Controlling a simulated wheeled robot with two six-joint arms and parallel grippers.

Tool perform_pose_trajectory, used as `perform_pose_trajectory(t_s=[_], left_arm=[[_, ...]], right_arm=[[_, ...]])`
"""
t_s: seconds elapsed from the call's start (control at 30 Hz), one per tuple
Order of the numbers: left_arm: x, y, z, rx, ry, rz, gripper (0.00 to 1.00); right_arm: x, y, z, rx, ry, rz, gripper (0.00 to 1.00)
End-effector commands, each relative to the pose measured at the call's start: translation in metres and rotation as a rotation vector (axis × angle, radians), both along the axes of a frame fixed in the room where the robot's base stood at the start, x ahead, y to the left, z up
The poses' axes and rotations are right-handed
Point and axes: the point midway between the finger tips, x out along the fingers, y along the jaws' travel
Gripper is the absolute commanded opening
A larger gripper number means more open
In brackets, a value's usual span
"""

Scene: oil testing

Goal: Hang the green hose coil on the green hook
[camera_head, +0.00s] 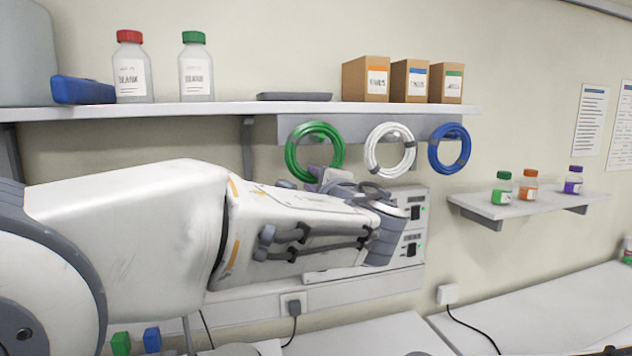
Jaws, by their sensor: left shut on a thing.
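The green hose coil (292,154) hangs upright in front of the left part of the grey rail (355,122) under the wall shelf. My left gripper (322,181) is at the coil's lower edge and is shut on it. My left arm comes in from the left and covers the wall below the coil. My right gripper is not in view.
A white coil (371,152) and a blue coil (434,154) hang to the right on the same rail. The shelf (230,110) above carries bottles and boxes. A small shelf (525,207) with three bottles is at right.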

Motion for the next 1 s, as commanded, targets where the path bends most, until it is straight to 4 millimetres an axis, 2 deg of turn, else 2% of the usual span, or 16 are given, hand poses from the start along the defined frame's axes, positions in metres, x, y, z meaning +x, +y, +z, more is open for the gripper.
perform_pose_trajectory(t_s=[0.27, 0.3, 0.37, 0.4, 0.77, 0.87, 1.0], left_arm=[[0.0, 0.0, 0.0, 0.0, -0.001, 0.0, 0.0], [0.0, 0.0, 0.0, 0.0, -0.001, 0.0, 0.34], [0.0, 0.0, 0.0, 0.0, -0.001, 0.0, 0.57], [0.0, 0.0, 0.0, 0.0, -0.001, 0.0, 0.61], [-0.005, -0.002, -0.001, 0.0, -0.001, -0.002, 0.61], [-0.016, -0.007, -0.003, -0.001, -0.002, -0.003, 0.61], [-0.043, -0.016, -0.005, -0.002, -0.003, -0.007, 0.61]], right_arm=[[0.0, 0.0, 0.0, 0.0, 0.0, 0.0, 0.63], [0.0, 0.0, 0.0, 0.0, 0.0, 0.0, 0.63], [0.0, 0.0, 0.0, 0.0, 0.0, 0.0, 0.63], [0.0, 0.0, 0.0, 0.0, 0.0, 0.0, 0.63], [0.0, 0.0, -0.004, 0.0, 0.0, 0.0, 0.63], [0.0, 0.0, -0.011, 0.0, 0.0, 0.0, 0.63], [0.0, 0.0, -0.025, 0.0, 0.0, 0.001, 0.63]])
